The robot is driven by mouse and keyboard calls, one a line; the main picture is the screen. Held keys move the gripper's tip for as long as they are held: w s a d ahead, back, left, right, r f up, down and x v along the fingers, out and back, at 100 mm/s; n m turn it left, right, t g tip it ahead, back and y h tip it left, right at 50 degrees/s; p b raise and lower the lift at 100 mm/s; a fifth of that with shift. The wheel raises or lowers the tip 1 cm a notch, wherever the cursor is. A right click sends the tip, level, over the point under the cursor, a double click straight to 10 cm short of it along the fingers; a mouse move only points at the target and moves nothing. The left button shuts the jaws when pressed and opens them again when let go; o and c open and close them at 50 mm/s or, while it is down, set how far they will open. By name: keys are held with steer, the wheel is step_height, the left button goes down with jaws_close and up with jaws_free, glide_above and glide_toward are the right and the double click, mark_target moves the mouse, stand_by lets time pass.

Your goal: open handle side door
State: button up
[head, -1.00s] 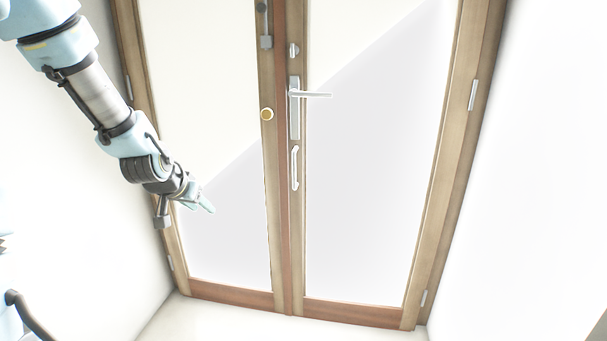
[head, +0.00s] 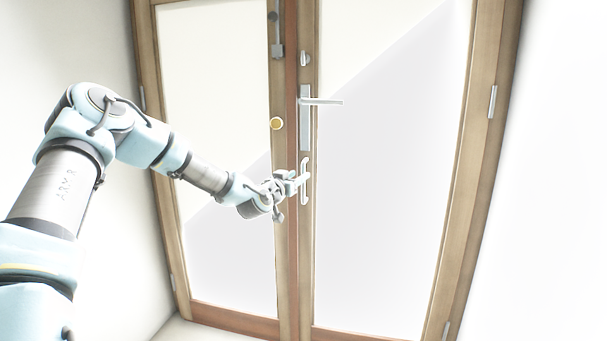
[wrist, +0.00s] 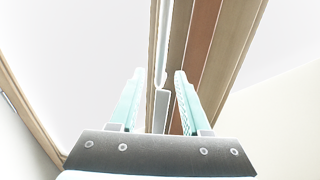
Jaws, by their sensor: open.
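The handle side door (head: 385,200) is the right leaf of a wood-framed glazed double door and looks closed. It carries a silver lever handle on a long plate (head: 306,118) and, below that, a pale vertical pull handle (head: 304,190). My gripper (head: 300,180) is at the pull handle in the head view and hides part of it. In the wrist view my gripper (wrist: 158,85) has its two teal fingers apart, with a pale vertical bar (wrist: 161,105) showing between them. I cannot tell whether the fingers touch the bar.
A small thumb-turn (head: 305,59) sits above the lever. White walls stand close on both sides. Pale floor shows at the bottom left.

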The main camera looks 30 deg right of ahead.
mark_target(303, 173)
steer(key=shift+x, duration=2.35)
steer(key=shift+s, duration=0.1)
jaws_close()
